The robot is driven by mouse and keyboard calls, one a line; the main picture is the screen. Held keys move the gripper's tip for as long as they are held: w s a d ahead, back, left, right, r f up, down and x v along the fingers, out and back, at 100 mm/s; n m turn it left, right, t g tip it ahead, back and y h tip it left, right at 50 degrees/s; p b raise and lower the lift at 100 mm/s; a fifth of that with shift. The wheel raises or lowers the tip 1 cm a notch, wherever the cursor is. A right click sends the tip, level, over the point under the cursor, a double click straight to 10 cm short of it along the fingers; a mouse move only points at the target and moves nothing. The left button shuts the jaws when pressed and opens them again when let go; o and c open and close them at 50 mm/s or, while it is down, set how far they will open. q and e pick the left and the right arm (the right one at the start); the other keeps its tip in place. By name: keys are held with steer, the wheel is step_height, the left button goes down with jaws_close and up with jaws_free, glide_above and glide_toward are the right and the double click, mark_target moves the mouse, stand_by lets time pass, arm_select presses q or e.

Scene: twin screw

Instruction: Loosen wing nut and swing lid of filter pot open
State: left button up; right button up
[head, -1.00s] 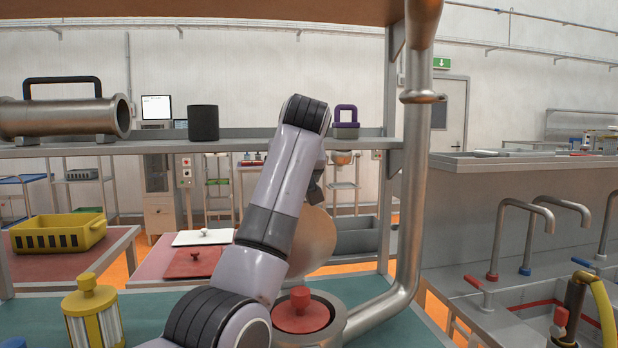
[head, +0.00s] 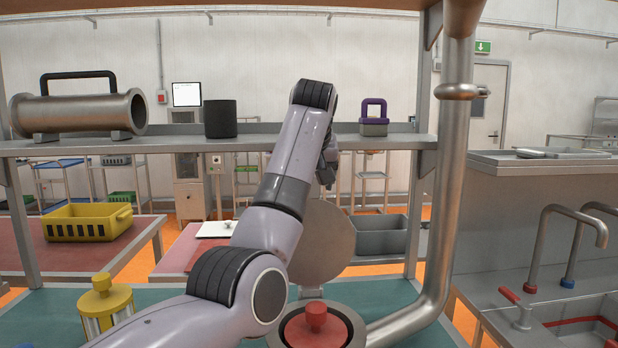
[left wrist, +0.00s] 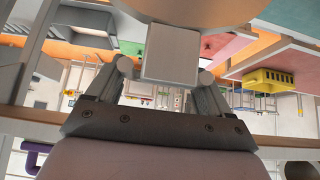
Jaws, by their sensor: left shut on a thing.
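The filter pot (head: 359,333) stands on the green bench top at the bottom of the head view, its mouth uncovered, with a red knobbed insert (head: 316,318) inside. Its round metal lid (head: 330,252) stands swung up behind the pot, joined low down near the rim. My left gripper (head: 327,172) is at the lid's top edge, mostly hidden by my arm. In the left wrist view its fingers (left wrist: 165,70) are shut on a pale square tab (left wrist: 172,52) at the lid's edge; the lid (left wrist: 205,10) fills the top. I cannot make out the wing nut. My right gripper is not in view.
A thick metal pipe (head: 445,215) rises just right of the pot. A yellow filter canister (head: 103,298) stands to the left. A shelf (head: 270,141) crosses behind my arm, carrying a black cylinder (head: 221,118) and a purple-handled weight (head: 374,116).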

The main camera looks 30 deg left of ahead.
arm_select(q)
steer(key=shift+f, duration=0.55)
steer(key=o, duration=1.3)
steer(key=shift+r, duration=0.2)
steer(key=shift+s+r, duration=0.1)
steer(key=shift+r, duration=0.05)
steer(key=b+v, duration=0.1)
steer(key=v, duration=0.5)
steer(key=shift+s+d+r, duration=0.15)
steer(key=shift+d+r, duration=0.1)
steer(key=shift+r, duration=0.05)
